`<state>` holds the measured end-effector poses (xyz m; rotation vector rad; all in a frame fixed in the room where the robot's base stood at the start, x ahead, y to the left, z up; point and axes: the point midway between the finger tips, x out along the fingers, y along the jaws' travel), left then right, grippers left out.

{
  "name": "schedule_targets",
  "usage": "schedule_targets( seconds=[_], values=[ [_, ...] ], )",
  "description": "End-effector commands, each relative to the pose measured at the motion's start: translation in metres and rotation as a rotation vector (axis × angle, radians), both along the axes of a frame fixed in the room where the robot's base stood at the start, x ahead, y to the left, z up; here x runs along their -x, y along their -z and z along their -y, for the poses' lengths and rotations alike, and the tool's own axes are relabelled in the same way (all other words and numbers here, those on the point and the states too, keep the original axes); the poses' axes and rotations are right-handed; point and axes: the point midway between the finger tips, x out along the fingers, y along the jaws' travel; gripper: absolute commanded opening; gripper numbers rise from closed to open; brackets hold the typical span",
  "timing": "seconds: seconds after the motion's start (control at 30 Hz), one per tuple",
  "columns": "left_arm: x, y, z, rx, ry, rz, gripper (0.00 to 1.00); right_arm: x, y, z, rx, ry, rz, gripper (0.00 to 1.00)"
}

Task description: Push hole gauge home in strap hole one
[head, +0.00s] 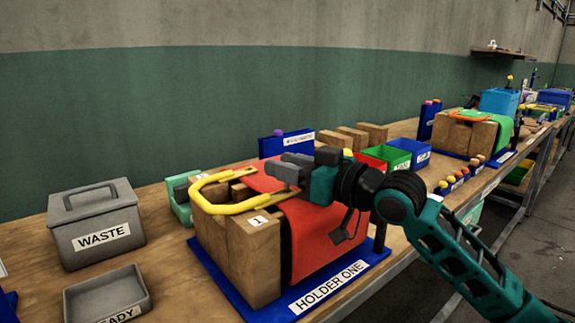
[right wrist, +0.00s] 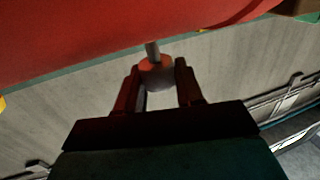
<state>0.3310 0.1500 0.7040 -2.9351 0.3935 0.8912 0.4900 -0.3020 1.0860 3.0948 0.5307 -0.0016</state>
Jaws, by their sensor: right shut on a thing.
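My right gripper (head: 285,167) reaches in from the right over the wooden blocks (head: 250,262) of holder one. In the right wrist view its two fingers (right wrist: 160,82) are closed on a rounded grey and orange piece (right wrist: 157,72) with a thin grey shaft, which I take to be the hole gauge. The fingers hide it in the head view. My left gripper is out of view.
A red cloth (head: 325,232) drapes over the blocks on the blue holder one base (head: 348,290). A grey waste bin (head: 97,243) and a grey tray (head: 107,296) stand left. Green (head: 385,155) and blue (head: 410,150) bins stand behind my right arm.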

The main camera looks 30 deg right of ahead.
Motion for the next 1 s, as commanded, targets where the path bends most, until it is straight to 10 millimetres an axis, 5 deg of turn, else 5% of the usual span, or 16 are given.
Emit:
schedule_targets(
  seconds=[1.0],
  values=[
    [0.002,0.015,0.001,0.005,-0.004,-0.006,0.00,0.000,0.027,0.000,0.000,0.000,0.000,0.06]
  ],
)
